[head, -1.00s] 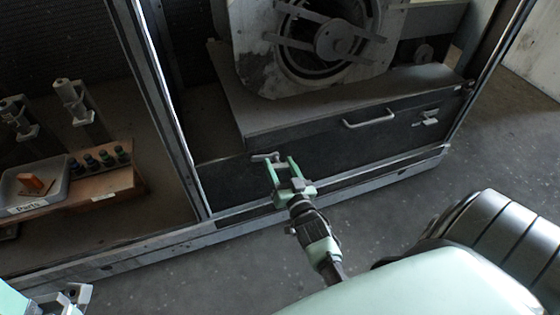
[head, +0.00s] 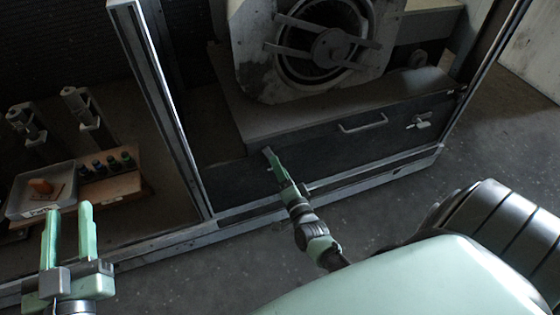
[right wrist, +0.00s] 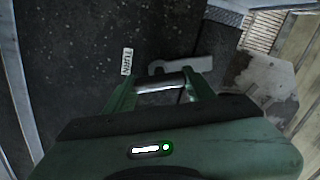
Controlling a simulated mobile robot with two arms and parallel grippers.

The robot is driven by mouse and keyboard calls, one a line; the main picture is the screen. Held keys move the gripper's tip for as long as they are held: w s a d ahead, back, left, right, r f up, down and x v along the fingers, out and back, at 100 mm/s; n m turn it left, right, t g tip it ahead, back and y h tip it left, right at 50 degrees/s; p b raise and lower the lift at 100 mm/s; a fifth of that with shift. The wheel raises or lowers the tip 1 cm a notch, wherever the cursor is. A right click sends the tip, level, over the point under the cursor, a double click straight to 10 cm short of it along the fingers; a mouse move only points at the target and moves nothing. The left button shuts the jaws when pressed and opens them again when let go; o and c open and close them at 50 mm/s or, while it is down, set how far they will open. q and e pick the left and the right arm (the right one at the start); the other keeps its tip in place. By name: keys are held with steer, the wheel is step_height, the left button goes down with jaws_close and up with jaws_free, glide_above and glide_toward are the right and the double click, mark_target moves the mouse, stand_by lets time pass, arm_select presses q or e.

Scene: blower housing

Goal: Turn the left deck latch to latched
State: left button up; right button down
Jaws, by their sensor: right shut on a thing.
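The left deck latch (head: 266,150) is a small grey turning handle at the left end of the dark deck front panel. My right gripper (head: 273,160) is at it, shut on it and turned so its fingers nearly overlap in the head view. In the right wrist view, a silver bar of the latch (right wrist: 160,82) spans between the two green fingers, with a pale grey arm (right wrist: 182,66) just beyond. A white TURN label (right wrist: 127,61) is beside it. The fingers hide much of the latch in the head view. My left gripper (head: 69,218) is open and empty at lower left.
The panel has a bar handle (head: 363,123) in the middle and a right latch (head: 419,122). The blower housing (head: 300,45) stands on the deck above. A parts tray (head: 30,208), a wooden block with dark bottles (head: 112,185) and a frame post (head: 160,105) are left.

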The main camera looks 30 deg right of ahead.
steer(key=shift+m, duration=1.2)
arm_select(q)
steer(key=shift+r, duration=0.15)
arm_select(e)
steer(key=shift+m, duration=1)
arm_select(q)
steer(key=shift+r, duration=0.1)
arm_select(e)
steer(key=c, duration=0.5)
jaws_free()
steer(key=shift+w, duration=0.1)
steer(key=shift+f, duration=0.1)
steer(key=shift+s, duration=0.3)
arm_select(q)
step_height(320, 180, down, 8)
steer(key=s+a+g+y+p, duration=0.1)
steer(key=g, duration=0.3)
steer(key=shift+a+y+p, duration=0.15)
steer(key=shift+y+p, duration=0.15)
arm_select(e)
steer(key=shift+v, duration=3.65)
